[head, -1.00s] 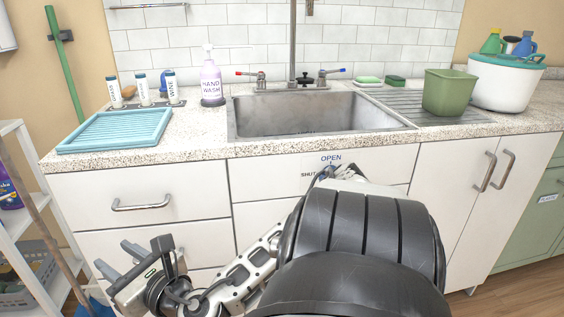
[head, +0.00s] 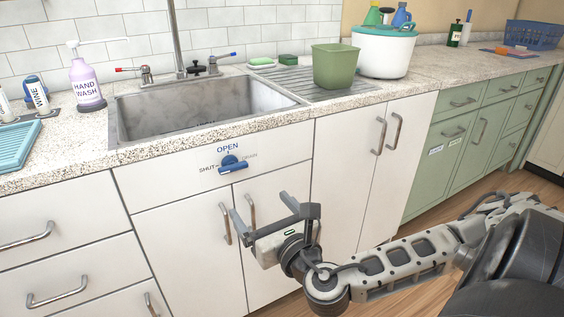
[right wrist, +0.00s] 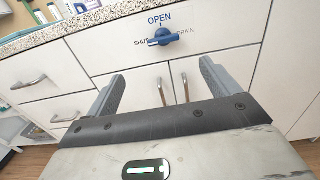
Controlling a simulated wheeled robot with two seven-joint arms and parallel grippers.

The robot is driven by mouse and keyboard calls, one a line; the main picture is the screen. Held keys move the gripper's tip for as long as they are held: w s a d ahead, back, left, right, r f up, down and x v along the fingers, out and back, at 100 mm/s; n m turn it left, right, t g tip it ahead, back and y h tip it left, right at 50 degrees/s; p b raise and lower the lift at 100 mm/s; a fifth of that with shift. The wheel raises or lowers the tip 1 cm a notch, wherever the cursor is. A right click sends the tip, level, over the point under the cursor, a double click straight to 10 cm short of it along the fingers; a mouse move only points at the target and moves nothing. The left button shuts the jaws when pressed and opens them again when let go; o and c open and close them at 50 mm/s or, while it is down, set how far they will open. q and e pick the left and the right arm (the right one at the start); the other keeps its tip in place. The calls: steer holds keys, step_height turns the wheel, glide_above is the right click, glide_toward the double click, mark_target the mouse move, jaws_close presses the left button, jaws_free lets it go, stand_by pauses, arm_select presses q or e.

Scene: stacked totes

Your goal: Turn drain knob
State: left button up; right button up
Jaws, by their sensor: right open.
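The blue drain knob (head: 233,165) is on the white front panel below the sink, with OPEN printed above it, SHUT to its left and DRAIN to its right. Its bar lies roughly level; I cannot tell which label it points at. It also shows in the right wrist view (right wrist: 164,37), beyond the fingertips and roughly centred between them. My right gripper (head: 264,212) is open and empty, below and slightly right of the knob in the head view, apart from it. Both its fingers show in the right wrist view (right wrist: 162,73). My left gripper is not in view.
The metal sink (head: 200,108) is set in the speckled counter (head: 95,140) above the knob. Cabinet handles (head: 225,222) are close behind my right gripper. A green tub (head: 335,67) and a white pot (head: 384,52) stand right of the sink.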

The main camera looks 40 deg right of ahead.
mark_target(235, 169)
steer(key=x, duration=0.9)
steer(key=b+x, duration=0.1)
steer(key=x, duration=0.4)
steer(key=shift+w+d, duration=0.15)
steer(key=shift+d, duration=0.3)
steer(key=shift+w+d, duration=0.15)
steer(key=shift+w, duration=0.35)
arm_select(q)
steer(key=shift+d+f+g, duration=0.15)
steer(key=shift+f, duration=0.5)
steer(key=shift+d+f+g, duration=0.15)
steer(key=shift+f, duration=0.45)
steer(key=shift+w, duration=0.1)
arm_select(e)
steer(key=c, duration=1)
